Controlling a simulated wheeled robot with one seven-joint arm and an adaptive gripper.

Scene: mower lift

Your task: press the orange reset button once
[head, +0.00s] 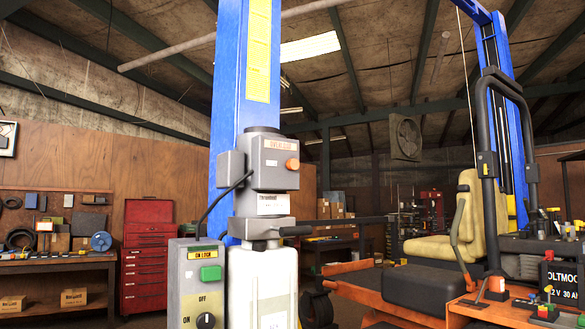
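The orange reset button (292,164) sits on the right side of the upper part of a grey control box (262,172). The box is fixed to a blue lift post (228,110) and carries an orange label above the button and a white label below it. The button stands out from the box face and nothing covers it. My gripper is not in view.
A second grey box (183,290) at lower left has a green button (210,273) and a black rotary knob (206,320). A black lever (296,231) juts right below the reset box. An orange mower (400,290) with a yellow seat (450,235) stands at right.

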